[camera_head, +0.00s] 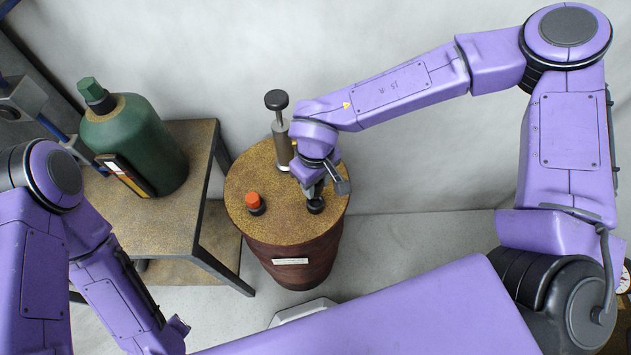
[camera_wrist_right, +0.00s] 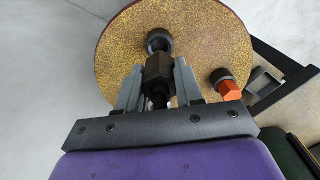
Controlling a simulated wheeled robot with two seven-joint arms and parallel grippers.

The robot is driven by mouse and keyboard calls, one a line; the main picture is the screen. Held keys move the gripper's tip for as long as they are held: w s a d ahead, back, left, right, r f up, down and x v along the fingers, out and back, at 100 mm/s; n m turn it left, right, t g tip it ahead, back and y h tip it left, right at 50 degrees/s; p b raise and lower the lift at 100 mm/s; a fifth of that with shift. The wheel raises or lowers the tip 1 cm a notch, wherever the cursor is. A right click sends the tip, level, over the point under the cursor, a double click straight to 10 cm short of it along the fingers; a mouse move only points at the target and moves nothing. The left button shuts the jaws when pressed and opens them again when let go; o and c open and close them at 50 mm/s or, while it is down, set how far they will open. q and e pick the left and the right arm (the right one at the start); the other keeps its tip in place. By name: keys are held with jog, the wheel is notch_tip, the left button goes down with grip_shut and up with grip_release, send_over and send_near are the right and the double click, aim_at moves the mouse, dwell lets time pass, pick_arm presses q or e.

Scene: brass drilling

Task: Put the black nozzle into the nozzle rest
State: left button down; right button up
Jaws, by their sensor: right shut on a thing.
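My right gripper (camera_head: 313,190) is over the front right of the drum top. In the right wrist view its two grey fingers (camera_wrist_right: 158,88) are shut on the black nozzle (camera_wrist_right: 158,68), a dark hexagonal piece. A black ring-shaped nozzle rest (camera_wrist_right: 159,40) shows just beyond the nozzle; in the head view this rest (camera_head: 316,206) lies right below the fingertips. The ring's opening shows, and the nozzle appears outside it; the exact gap is hard to tell. My left arm is at the lower left, its fingers out of sight.
An orange nozzle (camera_head: 252,199) stands in another black ring on the speckled drum top (camera_head: 285,228). A grey pump-like cylinder with a black knob (camera_head: 277,100) stands behind my right gripper. A green bottle (camera_head: 130,140) is on the table (camera_head: 165,222) at left.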

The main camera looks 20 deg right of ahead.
jog(key=shift+w+f+b, duration=0.15)
jog(key=shift+f+b, duration=0.5)
jog(key=shift+f, duration=0.2)
jog(key=shift+f+b, duration=0.35)
jog(key=shift+b, duration=0.1)
jog(key=shift+f+p, duration=0.15)
jog(key=shift+p, duration=0.15)
jog(key=shift+f, duration=1.2)
jog(key=o, duration=1.8)
